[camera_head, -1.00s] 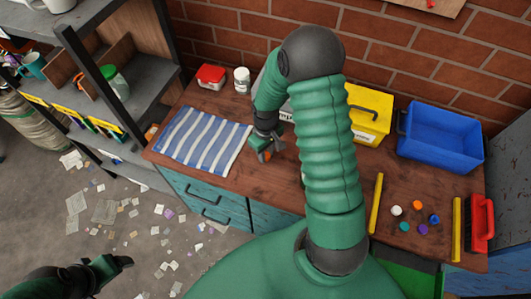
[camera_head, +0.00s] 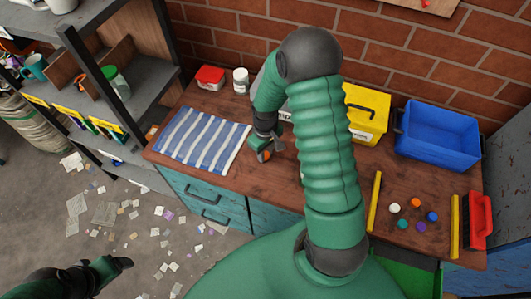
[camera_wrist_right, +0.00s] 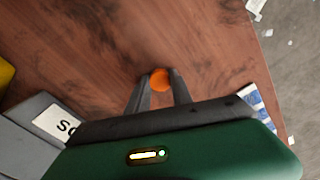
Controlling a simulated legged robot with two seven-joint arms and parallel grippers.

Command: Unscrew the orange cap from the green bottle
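The orange cap (camera_wrist_right: 160,80) sits between the two fingertips of my right gripper (camera_wrist_right: 161,88), which touch it on both sides in the right wrist view. In the head view the right gripper (camera_head: 270,150) is low over the wooden bench, right of the striped cloth, with a bit of the orange cap (camera_head: 265,156) showing. I cannot make out a green bottle at the cap; any bottle there is hidden by the gripper. My left gripper (camera_head: 122,263) is over the floor at lower left, away from the bench; its opening is unclear.
The striped cloth (camera_head: 203,140) lies left on the bench. A red-and-white box (camera_head: 210,77), a white bottle (camera_head: 241,80), a yellow bin (camera_head: 366,115) and a blue crate (camera_head: 438,132) stand along the back. Several loose caps (camera_head: 418,214) lie between yellow strips at right.

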